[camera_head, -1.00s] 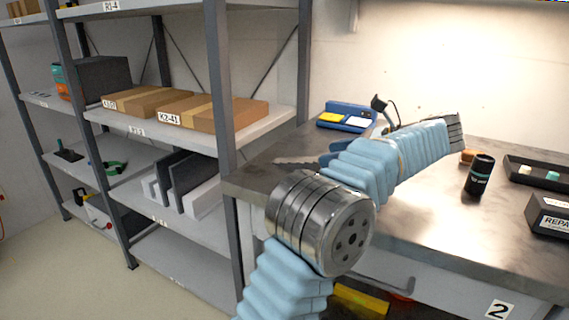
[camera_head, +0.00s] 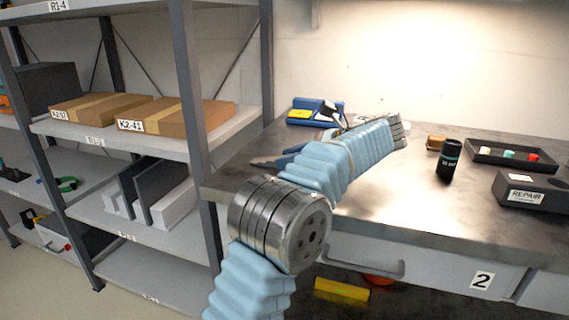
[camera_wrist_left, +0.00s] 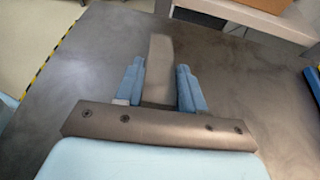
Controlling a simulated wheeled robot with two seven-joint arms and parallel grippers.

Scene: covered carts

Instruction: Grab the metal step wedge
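The metal step wedge shows in the left wrist view as a plain grey metal bar (camera_wrist_left: 160,68) lying lengthwise between my two blue fingers. In the head view a small dark end of it (camera_head: 262,163) sticks out at the left edge of the workbench. My left gripper (camera_wrist_left: 161,85) is low at the bench, its fingers on both sides of the bar. The fingertips are very near its sides; I cannot tell whether they press on it. In the head view my arm hides most of the gripper (camera_head: 290,152). My right gripper is not in view.
On the workbench (camera_head: 400,205) stand a black cylinder (camera_head: 449,160), a dark tray (camera_head: 500,168) with small coloured pieces, a black repair box (camera_head: 532,188) and a blue-yellow case (camera_head: 313,110). A shelf rack (camera_head: 190,90) with cartons stands close left. The bench's front middle is clear.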

